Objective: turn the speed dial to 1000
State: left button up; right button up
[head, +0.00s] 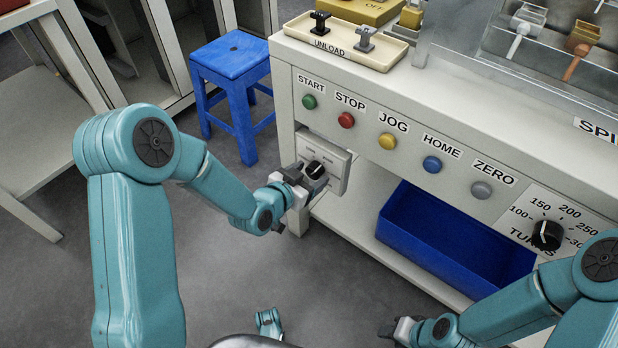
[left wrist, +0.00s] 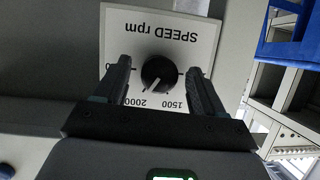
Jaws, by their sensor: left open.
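The speed dial is a round black knob (left wrist: 158,72) with a white pointer line on a white plate (left wrist: 190,30) marked "SPEED rpm", upside down in the left wrist view. The pointer slants down-left in that view, toward the 2000 label. The 1500 label is also readable; my fingers cover other marks. My left gripper (left wrist: 158,85) is open, with one finger on each side of the knob and visible gaps between. In the head view the left gripper (head: 303,180) is at the knob (head: 315,169) on the cabinet's left panel. My right gripper (head: 397,331) is low at the bottom, its jaws unclear.
A row of buttons, including a green one (head: 309,102) and a red one (head: 346,120), runs above the panel. A turns dial (head: 547,235) is at the right. A blue bin (head: 400,235) sits on the lower shelf. A blue stool (head: 232,55) stands behind.

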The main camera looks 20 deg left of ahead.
pick_arm(q)
jog(key=shift+w+f, duration=0.1)
jog(key=shift+w, duration=0.05)
jog(key=c, duration=1.1)
jog(key=shift+o, duration=0.2)
